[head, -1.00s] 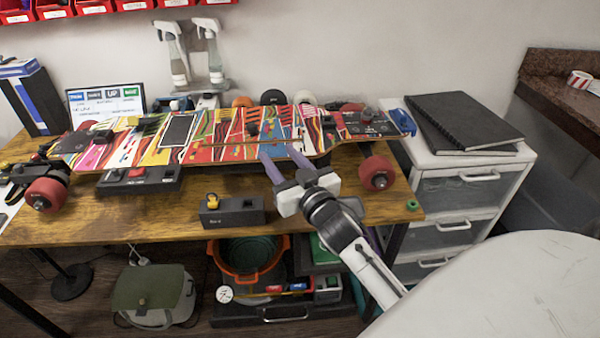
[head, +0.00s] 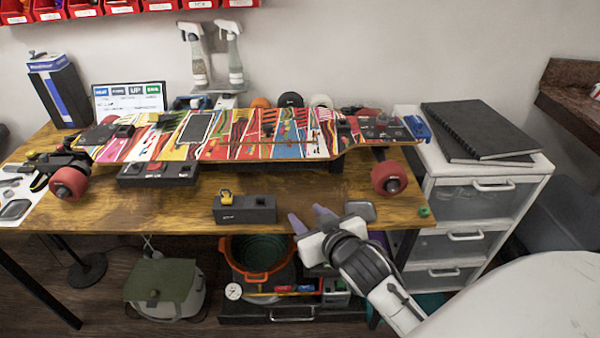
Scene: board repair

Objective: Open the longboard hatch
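The longboard (head: 240,150) lies across the wooden table with its bright multicoloured deck facing up. Red wheels show at the left (head: 69,183) and the right (head: 389,177). A dark rectangular panel (head: 197,126) is set in the deck left of the middle. I cannot tell for sure which outline on the deck is the hatch, and no lid stands visibly raised. My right gripper (head: 306,217) is at the table's front edge, below the deck in the picture, apart from the board. Its two purple fingers are spread and empty. My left gripper is not in view.
A black box with a yellow item (head: 245,209) stands on the table's front, left of my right gripper. A long black unit (head: 157,174) sits by the deck's near edge. A drawer cabinet with black notebooks (head: 480,130) stands at the right. Bare tabletop (head: 310,182) lies between.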

